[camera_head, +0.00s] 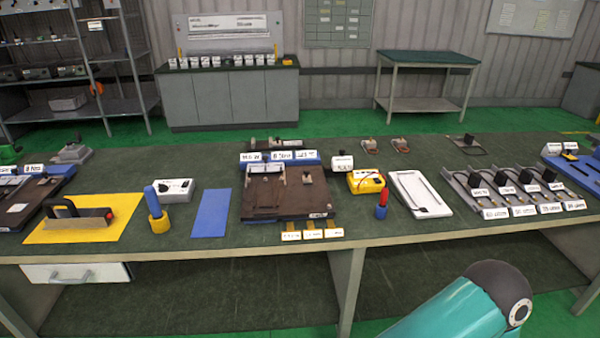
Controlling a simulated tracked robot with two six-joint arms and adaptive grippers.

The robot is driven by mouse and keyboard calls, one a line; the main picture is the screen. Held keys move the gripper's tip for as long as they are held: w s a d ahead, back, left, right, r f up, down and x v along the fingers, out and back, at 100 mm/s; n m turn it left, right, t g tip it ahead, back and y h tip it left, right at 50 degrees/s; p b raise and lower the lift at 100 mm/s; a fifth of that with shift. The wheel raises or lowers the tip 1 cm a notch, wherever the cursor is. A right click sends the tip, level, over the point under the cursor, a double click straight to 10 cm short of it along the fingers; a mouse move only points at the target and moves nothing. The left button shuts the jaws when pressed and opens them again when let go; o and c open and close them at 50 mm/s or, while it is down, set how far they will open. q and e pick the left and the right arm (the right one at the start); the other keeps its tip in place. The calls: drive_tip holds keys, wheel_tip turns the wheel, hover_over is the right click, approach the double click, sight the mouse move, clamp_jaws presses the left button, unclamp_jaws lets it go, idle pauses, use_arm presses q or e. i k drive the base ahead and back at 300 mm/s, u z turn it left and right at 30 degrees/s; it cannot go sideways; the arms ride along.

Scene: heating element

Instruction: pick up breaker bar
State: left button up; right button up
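I cannot tell for certain which item is the breaker bar. A thin dark bar, bent at one end, lies on a white tray (447,205) right of centre on the green-topped workbench. A tool with a black handle and a flat grey metal body (88,221) stands on a yellow mat (50,236) at the left. Neither of my grippers is in view. Only a teal and dark part of my own arm shows at the bottom right.
A dark fixture board (262,207) sits mid-bench. Around it are a blue mat (211,213), a blue-and-yellow cylinder tool (157,212), a white box (177,190), a yellow meter (366,182) and a red screwdriver-like tool (382,204). Labelled slots (500,190) stand right.

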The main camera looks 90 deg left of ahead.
sight(72, 216)
drive_tip(key=i, duration=0.2)
drive_tip(key=u, duration=2.85)
drive_tip(key=i, duration=0.3)
drive_tip(key=u, duration=1.8)
drive_tip(key=k, duration=0.6)
drive_tip(key=u, duration=0.5)
drive_tip(key=i, duration=1.65)
drive_tip(key=z, duration=0.45)
